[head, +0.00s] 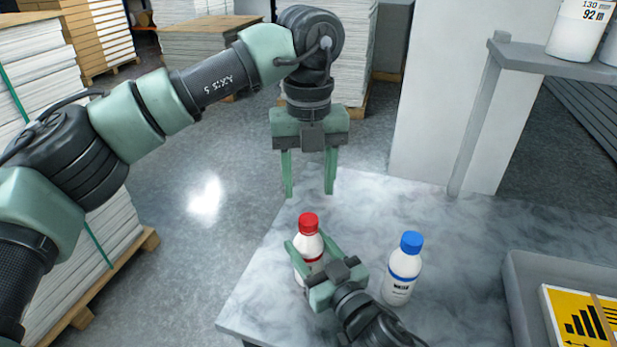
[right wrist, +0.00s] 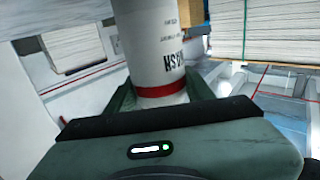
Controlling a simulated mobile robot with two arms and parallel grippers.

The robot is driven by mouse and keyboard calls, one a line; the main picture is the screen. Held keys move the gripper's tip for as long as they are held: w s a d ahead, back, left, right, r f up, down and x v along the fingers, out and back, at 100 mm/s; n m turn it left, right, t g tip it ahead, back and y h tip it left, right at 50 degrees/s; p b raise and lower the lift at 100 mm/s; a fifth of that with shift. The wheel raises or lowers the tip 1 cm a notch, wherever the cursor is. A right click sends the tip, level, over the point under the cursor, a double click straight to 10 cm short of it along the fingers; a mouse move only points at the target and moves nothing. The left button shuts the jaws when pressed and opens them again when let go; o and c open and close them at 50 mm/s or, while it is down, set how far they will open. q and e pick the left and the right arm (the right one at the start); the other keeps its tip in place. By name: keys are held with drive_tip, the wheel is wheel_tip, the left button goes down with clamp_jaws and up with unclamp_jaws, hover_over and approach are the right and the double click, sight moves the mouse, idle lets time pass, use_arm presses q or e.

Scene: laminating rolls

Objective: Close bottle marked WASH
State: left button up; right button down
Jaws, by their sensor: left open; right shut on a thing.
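A white bottle with a red cap (head: 308,222) and a red band stands upright on the marble table (head: 370,208). My right gripper (head: 311,247) is shut around this bottle's body (head: 307,243). In the right wrist view the held bottle (right wrist: 155,45) shows upside-down lettering that looks like WASH; its cap is out of that view. I cannot tell whether the red cap is fully seated. My left gripper (head: 310,193) is open and empty, fingers down, above and behind the red cap.
A blue-capped white bottle (head: 403,270) stands to the right of the held one; its small label is hard to read. A grey tray (head: 512,290) with a yellow sign (head: 575,315) lies at the right. A shelf (head: 550,62) with white containers overhangs the back right.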

sight(308, 219)
use_arm(q)
drive_tip(key=n, duration=0.4)
drive_tip(key=shift+r, duration=0.1)
drive_tip(key=n, duration=0.4)
drive_tip(key=shift+r, duration=0.1)
drive_tip(key=shift+f, duration=4)
